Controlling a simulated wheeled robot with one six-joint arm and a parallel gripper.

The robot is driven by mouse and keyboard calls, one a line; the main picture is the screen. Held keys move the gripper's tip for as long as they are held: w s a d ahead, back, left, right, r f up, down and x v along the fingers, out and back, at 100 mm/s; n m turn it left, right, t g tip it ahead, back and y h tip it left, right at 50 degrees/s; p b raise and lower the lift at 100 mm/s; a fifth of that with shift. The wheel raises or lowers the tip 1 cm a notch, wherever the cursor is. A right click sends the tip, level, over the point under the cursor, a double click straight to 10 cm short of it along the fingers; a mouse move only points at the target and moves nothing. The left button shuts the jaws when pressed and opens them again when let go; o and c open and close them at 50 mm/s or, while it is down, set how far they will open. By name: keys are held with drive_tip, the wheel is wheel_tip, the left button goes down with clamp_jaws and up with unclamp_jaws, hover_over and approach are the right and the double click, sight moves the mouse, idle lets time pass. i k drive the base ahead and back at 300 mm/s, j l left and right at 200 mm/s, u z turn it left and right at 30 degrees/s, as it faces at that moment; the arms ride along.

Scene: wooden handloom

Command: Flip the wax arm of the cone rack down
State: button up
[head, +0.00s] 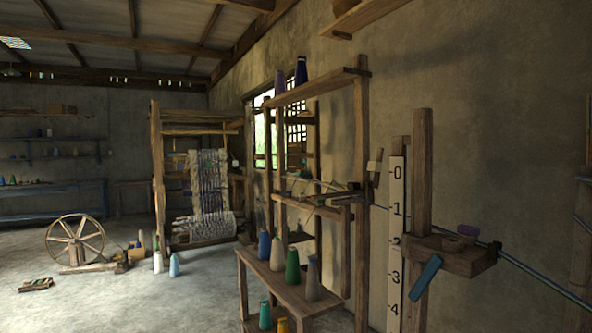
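The cone rack (358,235) is a tall wooden frame with shelves, right of the middle of the head view. Its lower shelf (282,290) holds several yarn cones in blue, green and grey; its top shelf (318,85) holds purple and dark blue ones. A small pale block (374,166) on a short dark stick stands up beside the rack's right post, at mid height. It may be the wax arm, but it is too small to tell. Thin wooden bars (335,199) lie level just left of it. My gripper is not in view.
A post (420,200) with a numbered scale board (396,220) and a blue lever (425,278) stands right of the rack. A thin rod (545,278) runs past it. A loom (155,180) and spinning wheel (74,240) stand further left. Floor (130,300) at left front is mostly clear.

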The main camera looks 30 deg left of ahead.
sight(372, 165)
drive_tip(key=u, duration=0.35)
drive_tip(key=i+l, duration=0.6)
drive_tip(key=i+l+z, duration=0.15)
drive_tip(key=i+l, duration=0.45)
drive_tip(key=i, duration=0.15)
